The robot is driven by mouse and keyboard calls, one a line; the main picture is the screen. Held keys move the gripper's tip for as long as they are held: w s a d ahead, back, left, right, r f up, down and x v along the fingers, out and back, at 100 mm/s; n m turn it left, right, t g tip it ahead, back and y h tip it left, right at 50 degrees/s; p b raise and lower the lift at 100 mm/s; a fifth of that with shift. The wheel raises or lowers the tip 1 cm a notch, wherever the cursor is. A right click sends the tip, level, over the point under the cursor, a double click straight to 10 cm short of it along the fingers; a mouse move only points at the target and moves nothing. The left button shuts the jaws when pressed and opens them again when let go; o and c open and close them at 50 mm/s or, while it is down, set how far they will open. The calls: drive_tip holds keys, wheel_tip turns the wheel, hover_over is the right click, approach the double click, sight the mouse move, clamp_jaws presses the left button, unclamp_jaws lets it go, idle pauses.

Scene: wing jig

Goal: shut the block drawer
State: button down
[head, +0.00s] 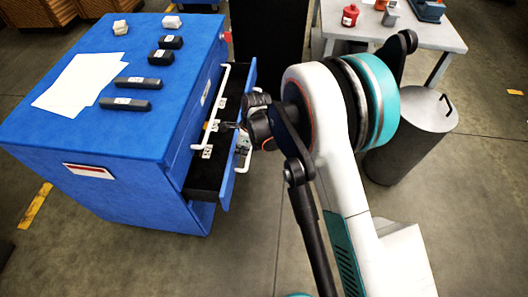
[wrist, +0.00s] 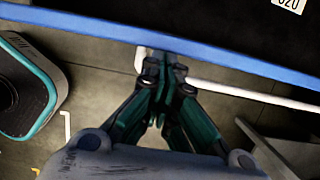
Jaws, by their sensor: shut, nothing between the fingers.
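The block drawer (head: 229,181) stands pulled out from the right side of the blue cabinet (head: 125,190), its black inside showing, with small white labels in it. In the wrist view, the drawer's blue front edge (wrist: 85,24) crosses the top, with a white handle bar (wrist: 250,94) below it. My gripper (wrist: 163,62) is shut and empty, its fingertips at the blue edge, overlapping the handle bar in the picture. I cannot tell whether they touch. In the head view, my gripper (head: 242,130) is at the drawer front, partly hidden by my wrist.
Papers (head: 80,82) and several dark blocks (head: 125,104) lie on the cabinet top. Another white handle (head: 212,105) sits on the cabinet face above the open drawer. A grey bin (head: 408,135) and a table (head: 425,35) stand right of my arm. The floor in front is clear.

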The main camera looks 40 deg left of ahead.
drive_tip(key=s+a, duration=0.5)
drive_tip(key=a, duration=0.3)
drive_tip(key=shift+a, duration=0.25)
drive_tip(key=shift+d, duration=0.1)
